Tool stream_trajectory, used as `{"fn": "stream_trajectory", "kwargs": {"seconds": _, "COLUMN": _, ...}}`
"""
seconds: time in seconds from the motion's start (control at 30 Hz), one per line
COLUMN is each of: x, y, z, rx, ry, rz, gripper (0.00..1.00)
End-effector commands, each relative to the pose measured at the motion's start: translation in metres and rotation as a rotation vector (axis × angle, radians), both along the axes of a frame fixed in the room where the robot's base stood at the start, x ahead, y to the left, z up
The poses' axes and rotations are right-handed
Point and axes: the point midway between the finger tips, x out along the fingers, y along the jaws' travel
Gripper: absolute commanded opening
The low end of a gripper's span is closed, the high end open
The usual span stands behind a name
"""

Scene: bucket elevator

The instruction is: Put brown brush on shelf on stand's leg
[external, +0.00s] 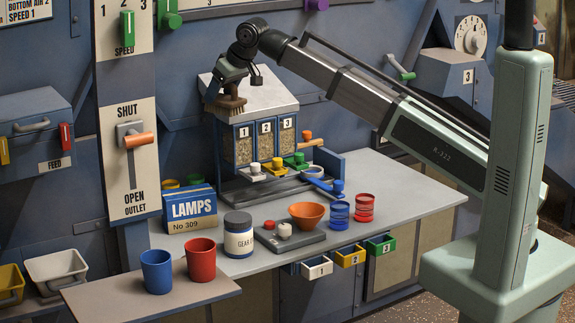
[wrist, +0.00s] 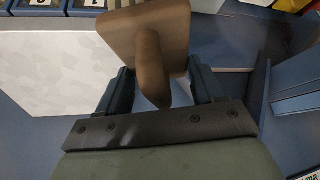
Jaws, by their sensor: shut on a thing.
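The brown brush (external: 229,104) is held at the left front edge of the white top of the numbered bin stand (external: 262,97). Its bristles point down. I cannot tell whether they touch the top. My gripper (external: 229,86) is above the brush and shut on its handle. In the wrist view, the brush's block and rounded handle (wrist: 150,55) are between the two fingers of my gripper (wrist: 158,82). The white top also shows in the wrist view (wrist: 60,65). I cannot make out for certain a shelf on the stand's leg.
Coloured knobs (external: 277,165) line the stand's front. A wall panel with a lever (external: 133,140) is on the left.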

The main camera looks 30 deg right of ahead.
Motion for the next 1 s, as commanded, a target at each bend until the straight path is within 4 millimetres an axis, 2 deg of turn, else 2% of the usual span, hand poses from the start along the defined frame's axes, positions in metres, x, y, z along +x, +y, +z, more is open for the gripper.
{"fn": "stream_trajectory", "kwargs": {"seconds": 0.03, "x": -0.014, "y": 0.017, "z": -0.006, "rx": 0.0, "ry": 0.0, "rz": 0.03, "gripper": 0.27}}
{"fn": "stream_trajectory", "kwargs": {"seconds": 0.2, "x": -0.054, "y": 0.065, "z": -0.022, "rx": -0.001, "ry": 0.0, "rz": 0.12, "gripper": 0.27}}
{"fn": "stream_trajectory", "kwargs": {"seconds": 0.5, "x": -0.136, "y": 0.141, "z": -0.047, "rx": 0.0, "ry": 0.0, "rz": 0.292, "gripper": 0.27}}
{"fn": "stream_trajectory", "kwargs": {"seconds": 0.8, "x": -0.231, "y": 0.203, "z": -0.069, "rx": 0.0, "ry": 0.0, "rz": 0.483, "gripper": 0.27}}
{"fn": "stream_trajectory", "kwargs": {"seconds": 1.0, "x": -0.299, "y": 0.234, "z": -0.081, "rx": 0.001, "ry": -0.001, "rz": 0.619, "gripper": 0.27}}
